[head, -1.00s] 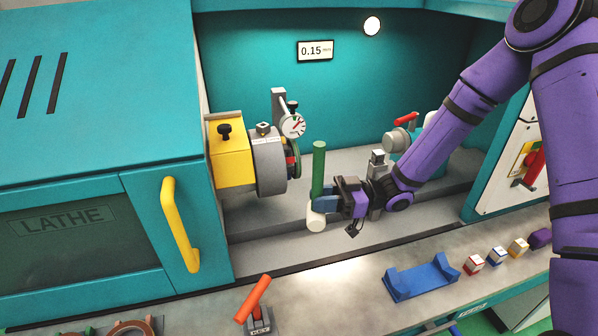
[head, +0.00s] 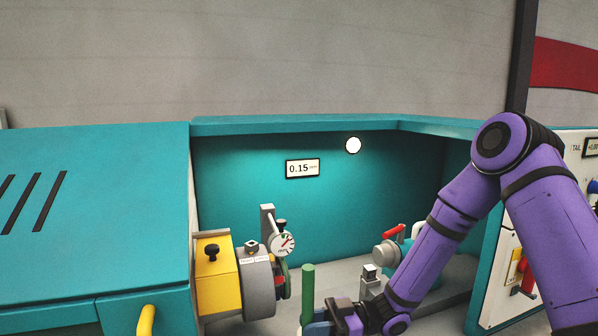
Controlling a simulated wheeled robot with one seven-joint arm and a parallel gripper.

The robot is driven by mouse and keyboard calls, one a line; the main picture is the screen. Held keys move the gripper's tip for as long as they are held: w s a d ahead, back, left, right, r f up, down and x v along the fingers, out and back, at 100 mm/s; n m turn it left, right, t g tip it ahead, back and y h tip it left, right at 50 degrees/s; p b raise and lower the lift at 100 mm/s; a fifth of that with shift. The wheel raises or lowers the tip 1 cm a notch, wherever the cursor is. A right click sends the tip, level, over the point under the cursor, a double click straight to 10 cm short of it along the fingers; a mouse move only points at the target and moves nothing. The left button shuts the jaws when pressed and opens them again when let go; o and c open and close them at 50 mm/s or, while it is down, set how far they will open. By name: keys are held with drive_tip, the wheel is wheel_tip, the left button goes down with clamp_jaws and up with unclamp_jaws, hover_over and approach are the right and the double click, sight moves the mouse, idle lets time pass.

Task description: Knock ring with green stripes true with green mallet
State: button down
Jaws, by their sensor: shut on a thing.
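The green mallet's upright handle (head: 308,293) shows at the bottom of the head view. Its head is below the picture edge. My gripper (head: 314,327) is shut on the handle, partly cut off by the same edge. The ring with green stripes (head: 287,280) sits at the right face of the grey chuck (head: 259,284), left of the mallet and apart from it. Only a narrow edge of the ring shows, with green and red on it, so its tilt cannot be told.
A dial gauge (head: 284,244) on a grey post stands just above the ring. A wall display (head: 302,168) reads 0.15. The yellow block (head: 216,273) is left of the chuck. The tailstock with a red lever (head: 393,231) is at right, behind my arm.

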drive_tip(key=shift+w, duration=0.1)
idle(0.5)
drive_tip(key=w+a+n+g+h, duration=0.1)
drive_tip(key=w+g, duration=0.4)
drive_tip(key=w, duration=0.7)
drive_tip(key=shift+w+a+n+h, duration=0.15)
drive_tip(key=shift+a+n+h, duration=0.25)
drive_tip(key=shift+a+n, duration=0.6)
drive_tip(key=shift+w, duration=0.8)
idle(0.4)
drive_tip(key=s+d, duration=0.2)
drive_tip(key=s, duration=0.4)
drive_tip(key=shift+s+n, duration=0.3)
drive_tip(key=shift+s, duration=0.05)
idle(0.4)
drive_tip(key=shift+s+d, duration=0.3)
drive_tip(key=shift+s, duration=0.85)
drive_tip(key=shift+s+d, duration=0.35)
drive_tip(key=shift+s, duration=0.75)
drive_tip(key=shift+s+d, duration=0.3)
drive_tip(key=shift+s, duration=0.85)
